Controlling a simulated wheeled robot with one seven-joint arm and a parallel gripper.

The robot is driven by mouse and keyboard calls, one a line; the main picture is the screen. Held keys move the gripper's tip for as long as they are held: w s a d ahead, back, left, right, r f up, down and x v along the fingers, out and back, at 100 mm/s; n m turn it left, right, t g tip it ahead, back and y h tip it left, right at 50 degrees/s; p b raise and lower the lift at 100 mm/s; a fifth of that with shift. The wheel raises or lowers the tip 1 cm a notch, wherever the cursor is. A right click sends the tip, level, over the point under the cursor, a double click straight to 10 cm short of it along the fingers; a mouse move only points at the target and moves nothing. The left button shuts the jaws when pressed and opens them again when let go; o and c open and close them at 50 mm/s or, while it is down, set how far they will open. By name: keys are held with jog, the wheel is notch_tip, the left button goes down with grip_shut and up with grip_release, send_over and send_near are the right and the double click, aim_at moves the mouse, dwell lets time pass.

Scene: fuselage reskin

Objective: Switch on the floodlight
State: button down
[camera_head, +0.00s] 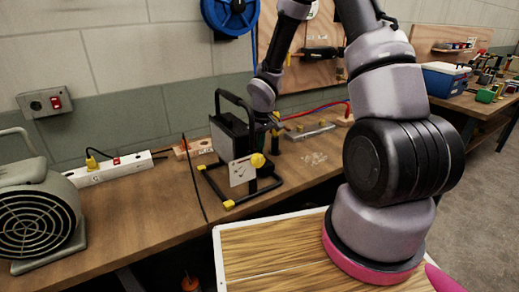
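The floodlight (229,138) stands on the workbench in the middle of the view. It has a black housing, a tall black handle and a tubular stand with yellow feet. A pale plate and a yellow knob show on its near side. No glow shows on it, but its lamp face is not clearly seen. Its switch cannot be made out. My gripper (272,122) is down at the floodlight's right side, close to the housing. Its fingers are small, dark and partly hidden, so I cannot tell whether they touch it or are open.
A white power strip (118,169) with a red switch and yellow plug lies on the workbench (140,222). A grey fan heater (38,215) stands at left. A wall box (45,103) has a red switch. A metal bar (309,132) lies right of the floodlight.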

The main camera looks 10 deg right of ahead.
jog(key=shift+w+f, duration=0.1)
jog(key=shift+f, duration=0.05)
jog(key=shift+s+d, duration=0.1)
jog(key=shift+s, duration=0.1)
dwell(0.3)
jog(key=shift+s+d+r, duration=0.2)
jog(key=shift+s, duration=0.4)
jog(key=shift+w+a+r, duration=0.1)
jog(key=shift+r, duration=0.45)
notch_tip(320, 180, up, 13)
jog(key=w, duration=0.1)
jog(key=shift+w+a, duration=0.2)
jog(key=shift+w, duration=0.05)
